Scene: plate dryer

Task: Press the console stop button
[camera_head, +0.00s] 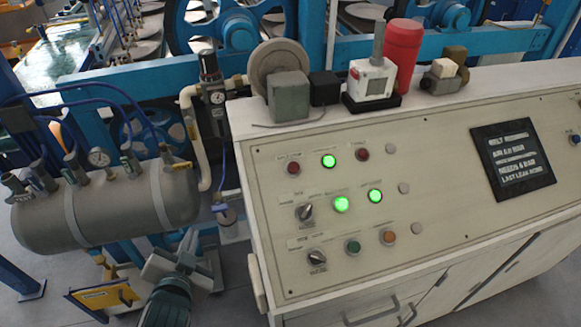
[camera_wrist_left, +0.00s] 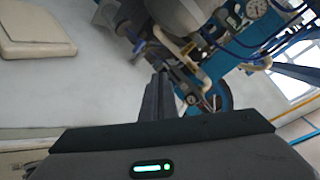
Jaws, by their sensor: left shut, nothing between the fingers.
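The white console (camera_head: 455,190) fills the right half of the head view, its sloped panel facing up. Two dark red unlit buttons, one at the left (camera_head: 293,168) and one further right (camera_head: 362,154), sit in the top row with a lit green button (camera_head: 329,161) between them. Their labels are too small to read, so I cannot tell which is the stop button. My left gripper (camera_head: 188,243) is low, left of the console and apart from the panel. Its fingers show shut and empty in the left wrist view (camera_wrist_left: 158,82). My right gripper is not in view.
Lower on the panel are two black selector knobs (camera_head: 305,212), lit green buttons and an orange button (camera_head: 388,237). A grey air tank (camera_head: 110,205) with hoses stands left of the console. A red cylinder (camera_head: 403,50) and small devices stand on the console's back ledge.

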